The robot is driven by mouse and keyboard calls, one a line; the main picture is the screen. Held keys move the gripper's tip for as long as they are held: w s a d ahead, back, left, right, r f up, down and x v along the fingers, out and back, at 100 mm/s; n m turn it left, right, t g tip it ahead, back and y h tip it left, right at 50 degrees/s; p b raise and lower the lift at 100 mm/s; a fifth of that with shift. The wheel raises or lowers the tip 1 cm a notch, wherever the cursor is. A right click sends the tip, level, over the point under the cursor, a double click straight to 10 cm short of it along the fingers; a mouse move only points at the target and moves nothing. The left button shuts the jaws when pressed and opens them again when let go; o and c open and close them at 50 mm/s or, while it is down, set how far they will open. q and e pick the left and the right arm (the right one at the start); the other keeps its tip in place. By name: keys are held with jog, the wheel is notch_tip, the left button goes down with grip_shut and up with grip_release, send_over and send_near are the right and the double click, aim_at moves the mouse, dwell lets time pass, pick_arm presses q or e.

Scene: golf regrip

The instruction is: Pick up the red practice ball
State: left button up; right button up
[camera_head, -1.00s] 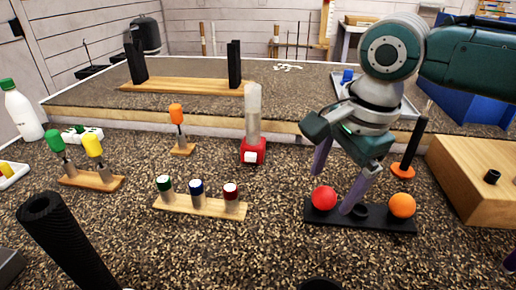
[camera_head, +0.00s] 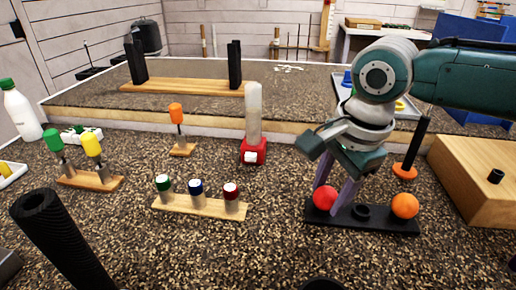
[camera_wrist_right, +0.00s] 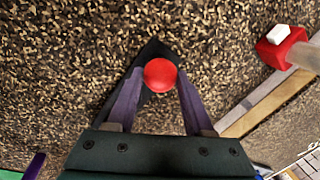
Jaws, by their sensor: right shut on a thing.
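The red practice ball (camera_head: 324,198) sits at the left end of a black rack (camera_head: 378,222). My right gripper (camera_head: 330,203) has come down over it, with one purple finger on either side. In the right wrist view the ball (camera_wrist_right: 160,75) lies between the fingertips of the right gripper (camera_wrist_right: 158,88), which are shut on it. The ball still appears to be at its place on the rack; I cannot tell any gap under it. My left gripper does not show.
An orange ball (camera_head: 405,206) sits at the rack's right end, beside an empty middle hole (camera_head: 361,211). A wooden box (camera_head: 480,180) stands to the right. A red-based clear tube (camera_head: 253,130) and a wooden holder with capped vials (camera_head: 200,205) stand to the left.

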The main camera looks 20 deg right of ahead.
grip_shut()
jog(key=shift+r, duration=0.1)
